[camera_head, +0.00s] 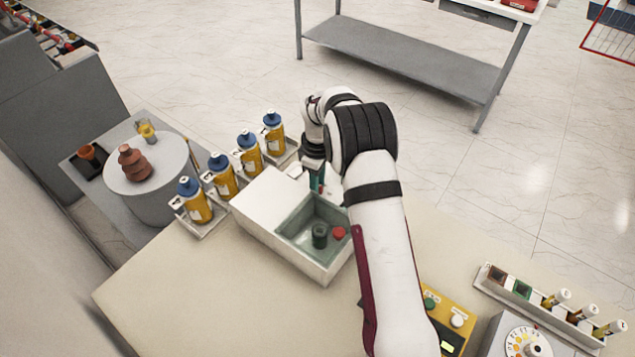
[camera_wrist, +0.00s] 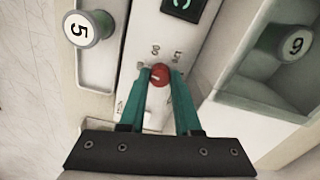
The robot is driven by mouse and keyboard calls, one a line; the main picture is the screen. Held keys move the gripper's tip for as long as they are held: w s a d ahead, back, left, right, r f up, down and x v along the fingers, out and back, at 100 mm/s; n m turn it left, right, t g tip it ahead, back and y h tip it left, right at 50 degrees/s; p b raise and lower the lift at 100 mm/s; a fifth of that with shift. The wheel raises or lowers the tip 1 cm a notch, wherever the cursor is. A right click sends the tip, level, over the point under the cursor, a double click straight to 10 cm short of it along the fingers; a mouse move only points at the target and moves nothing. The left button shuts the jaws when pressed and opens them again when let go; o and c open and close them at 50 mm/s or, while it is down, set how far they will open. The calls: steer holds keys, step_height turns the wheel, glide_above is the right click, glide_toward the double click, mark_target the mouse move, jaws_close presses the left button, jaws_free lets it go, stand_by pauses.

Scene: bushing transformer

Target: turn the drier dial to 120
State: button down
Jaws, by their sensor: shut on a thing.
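The drier dial is a small red knob (camera_wrist: 159,75) on a pale panel (camera_wrist: 138,70) in the wrist view. Printed marks stand around it; one looks like 80, and the others are too small to read surely. A light mark shows on the knob, but its exact setting cannot be told. The teal fingers of my gripper (camera_wrist: 161,82) are shut on the knob, one on each side. In the head view my gripper (camera_head: 317,183) is at the far end of the white box (camera_head: 262,205), and my arm hides the dial.
A green-lined basin (camera_head: 296,232) in the box holds a green cylinder (camera_head: 320,235) and a red piece (camera_head: 338,232). Yellow bottles (camera_head: 224,176) with blue caps stand along the left. A numbered 5 cap (camera_wrist: 80,29) is left of the panel. Another dial (camera_head: 525,343) is at the lower right.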

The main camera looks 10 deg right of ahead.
steer(key=m, duration=0.5)
steer(key=shift+m, duration=0.3)
steer(key=m, duration=1)
steer(key=shift+m, duration=0.4)
steer(key=m, duration=0.5)
steer(key=shift+m, duration=0.3)
steer(key=c, duration=0.9)
jaws_free()
